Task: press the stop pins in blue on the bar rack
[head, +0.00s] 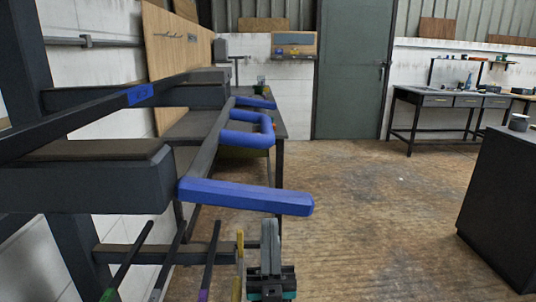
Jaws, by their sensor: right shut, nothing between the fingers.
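The dark bar rack (85,185) stands at the left with stacked arms. A long blue pin (245,196) sticks out to the right from the end of its near arm. Farther back are a bent blue bar (262,128) and a shorter blue bar (255,103). I cannot tell which of these blue parts are stop pins that move. My right gripper (269,228) points up at the bottom centre, below the near blue pin's outer end. It is shut and empty, and appears apart from the pin. My left gripper is not in view.
Several thin bars with coloured ends, one purple (204,294), lean at the lower left. A dark bar with a blue band (140,94) lies across the rack. A dark cabinet (503,205) stands at the right. The wooden floor between is clear.

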